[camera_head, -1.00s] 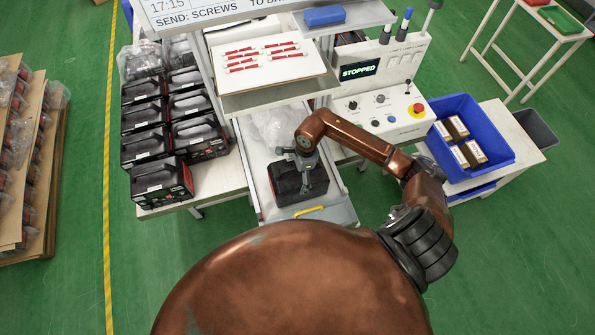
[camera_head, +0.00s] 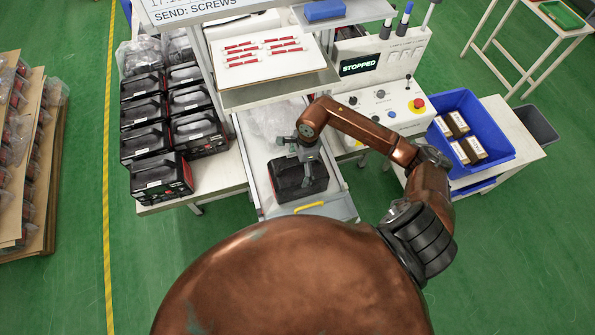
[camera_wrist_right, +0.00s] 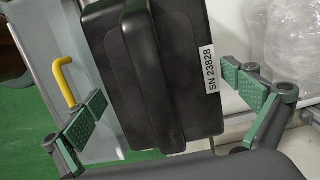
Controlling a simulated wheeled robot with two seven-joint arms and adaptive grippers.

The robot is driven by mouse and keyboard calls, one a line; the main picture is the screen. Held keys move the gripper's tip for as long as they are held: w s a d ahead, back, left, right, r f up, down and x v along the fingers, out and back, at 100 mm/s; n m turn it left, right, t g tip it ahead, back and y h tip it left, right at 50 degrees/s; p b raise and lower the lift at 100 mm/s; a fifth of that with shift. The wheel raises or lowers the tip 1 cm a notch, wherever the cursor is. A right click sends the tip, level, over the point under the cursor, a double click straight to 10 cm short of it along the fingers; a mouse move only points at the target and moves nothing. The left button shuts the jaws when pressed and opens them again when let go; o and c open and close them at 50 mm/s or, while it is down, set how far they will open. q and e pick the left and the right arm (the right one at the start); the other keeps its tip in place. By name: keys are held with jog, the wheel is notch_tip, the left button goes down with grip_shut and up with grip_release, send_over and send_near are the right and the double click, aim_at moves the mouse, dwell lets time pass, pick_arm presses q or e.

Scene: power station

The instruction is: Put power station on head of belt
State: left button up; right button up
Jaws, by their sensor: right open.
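A black power station (camera_head: 290,182) with a dark handle sits on the near end of the belt (camera_head: 255,150), in front of my body. In the right wrist view the power station (camera_wrist_right: 150,65) shows its top handle and a white label reading SN 23828. My right gripper (camera_head: 306,158) is above the power station, pointing down. In the right wrist view its green-padded fingers (camera_wrist_right: 172,110) are spread wide, one on each side of the power station, with gaps visible. My left gripper is not in view.
Several more power stations (camera_head: 155,177) stand in rows on a table at left. A yellow handle (camera_head: 309,207) is at the belt's near end. A shelf with red-and-white items (camera_head: 262,50) overhangs the belt. A control panel (camera_head: 385,110) and blue crate (camera_head: 480,125) stand right.

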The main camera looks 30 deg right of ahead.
jog(key=r, duration=0.5)
jog(key=d+r+b, duration=0.1)
jog(key=r, duration=0.2)
jog(key=shift+s+d+r, duration=0.1)
jog(key=shift+s+r, duration=0.05)
